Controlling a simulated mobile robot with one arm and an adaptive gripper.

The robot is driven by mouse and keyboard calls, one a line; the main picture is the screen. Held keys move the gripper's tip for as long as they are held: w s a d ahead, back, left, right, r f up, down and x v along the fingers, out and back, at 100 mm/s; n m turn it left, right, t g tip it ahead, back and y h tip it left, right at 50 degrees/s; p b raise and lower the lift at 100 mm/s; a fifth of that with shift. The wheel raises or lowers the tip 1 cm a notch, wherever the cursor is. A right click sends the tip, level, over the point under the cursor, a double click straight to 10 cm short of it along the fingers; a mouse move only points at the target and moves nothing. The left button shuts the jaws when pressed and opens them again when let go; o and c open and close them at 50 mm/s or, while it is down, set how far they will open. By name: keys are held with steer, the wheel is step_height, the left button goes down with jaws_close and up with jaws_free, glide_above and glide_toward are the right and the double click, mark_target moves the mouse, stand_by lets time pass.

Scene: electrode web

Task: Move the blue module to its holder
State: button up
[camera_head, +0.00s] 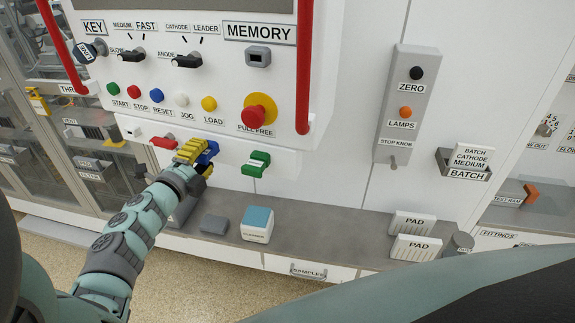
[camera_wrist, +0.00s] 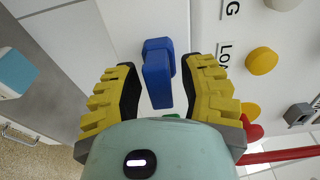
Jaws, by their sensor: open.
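The blue module (camera_head: 209,152) sits on the ledge under the white control panel, between a red module (camera_head: 163,142) and a green module (camera_head: 255,164). In the wrist view the blue module (camera_wrist: 158,75) lies between the two yellow fingers, with a gap on each side. My gripper (camera_head: 197,153) is open at the module, and its yellow fingers partly hide it in the head view; it also shows in the wrist view (camera_wrist: 158,64). Which holder belongs to the blue module is not clear; a grey socket (camera_head: 258,57) sits under the MEMORY label.
Buttons line the panel above the ledge, with a yellow-collared red knob (camera_head: 259,112) to the right. Red vertical bars (camera_head: 304,70) flank the panel. A grey counter (camera_head: 315,229) below holds a blue-topped cleaner block (camera_head: 257,225) and white pads (camera_head: 413,225).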

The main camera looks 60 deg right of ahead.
steer(key=shift+a, duration=0.1)
steer(key=v, duration=1.2)
stand_by(0.5)
